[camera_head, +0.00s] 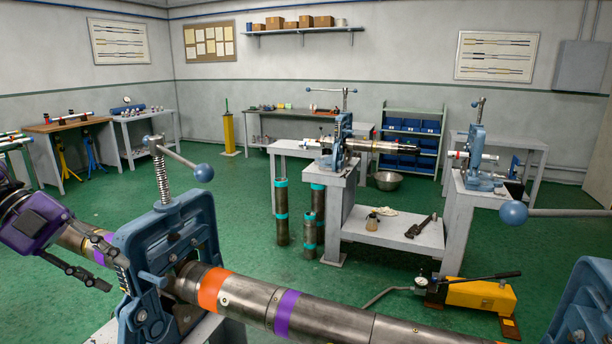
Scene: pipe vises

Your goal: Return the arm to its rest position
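My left gripper (112,272), with a purple body and black fingers, is at the left edge of the head view. Its two fingers are spread apart with a gap between them, and nothing shows held there. It is in front of the left end of a steel pipe (330,318), beside the near blue vise (185,235); I cannot tell whether it touches the pipe. The pipe runs through this vise and has an orange band (211,288) and purple bands (287,312). My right gripper is not in view.
Another blue vise (590,305) stands at the lower right, with a ball-ended handle (514,212) above. A yellow pump (480,295) lies on the green floor. Benches with vises (338,150) stand beyond. The floor at centre left is clear.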

